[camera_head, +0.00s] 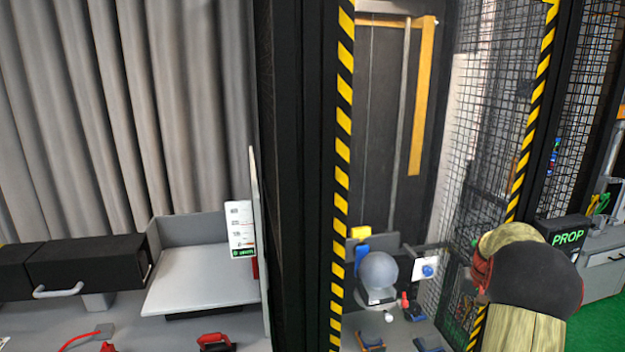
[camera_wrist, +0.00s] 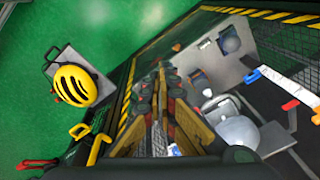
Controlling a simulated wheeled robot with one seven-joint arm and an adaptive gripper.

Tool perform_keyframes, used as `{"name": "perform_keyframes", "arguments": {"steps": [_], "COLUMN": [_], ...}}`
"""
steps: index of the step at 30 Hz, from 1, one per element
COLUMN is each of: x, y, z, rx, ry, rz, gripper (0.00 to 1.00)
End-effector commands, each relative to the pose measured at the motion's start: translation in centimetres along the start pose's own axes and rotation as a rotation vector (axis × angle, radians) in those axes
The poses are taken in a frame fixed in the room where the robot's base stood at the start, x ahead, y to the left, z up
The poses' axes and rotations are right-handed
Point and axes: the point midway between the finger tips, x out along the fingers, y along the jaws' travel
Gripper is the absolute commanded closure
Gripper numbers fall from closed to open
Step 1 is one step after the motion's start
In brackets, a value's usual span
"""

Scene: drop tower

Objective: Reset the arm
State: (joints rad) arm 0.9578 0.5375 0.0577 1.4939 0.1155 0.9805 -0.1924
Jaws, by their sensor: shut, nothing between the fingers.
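My gripper (camera_wrist: 163,88) shows in the middle of the wrist view, its fingers together and nothing between them. In the camera_head view my arm is at the lower right, in front of the tower's right striped post, and it hides most of the gripper. The drop tower's open front shows its striped frame (camera_head: 341,180). Inside, low down, a grey ball (camera_head: 379,269) sits on a fixture; it also shows in the wrist view (camera_wrist: 238,133), right of the gripper and apart from it.
A white tray-like shelf (camera_head: 200,280) and black drawers (camera_head: 85,265) stand left of the tower. The wrist view shows a yellow and black round object (camera_wrist: 75,84) over green floor (camera_wrist: 110,25). Mesh walls (camera_head: 490,100) enclose the tower.

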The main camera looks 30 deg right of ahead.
Motion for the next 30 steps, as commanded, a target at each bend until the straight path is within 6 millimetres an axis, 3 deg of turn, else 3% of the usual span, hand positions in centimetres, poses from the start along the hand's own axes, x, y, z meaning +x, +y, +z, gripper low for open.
{"name": "perform_keyframes", "arguments": {"steps": [1, 6, 15, 21, 30], "x": [-0.8, -3.2, -5.9, -6.5, -6.1], "y": [-2.4, -8.8, -17.1, -20.3, -22.7], "z": [1.9, 8.2, 20.7, 29.3, 40.8], "rx": [-0.018, -0.075, -0.212, -0.332, -0.554], "ry": [0.000, 0.003, 0.035, 0.075, 0.167], "rz": [0.004, 0.018, 0.028, 0.022, -0.020], "gripper": [1.00, 1.00, 1.00, 1.00, 1.00]}}
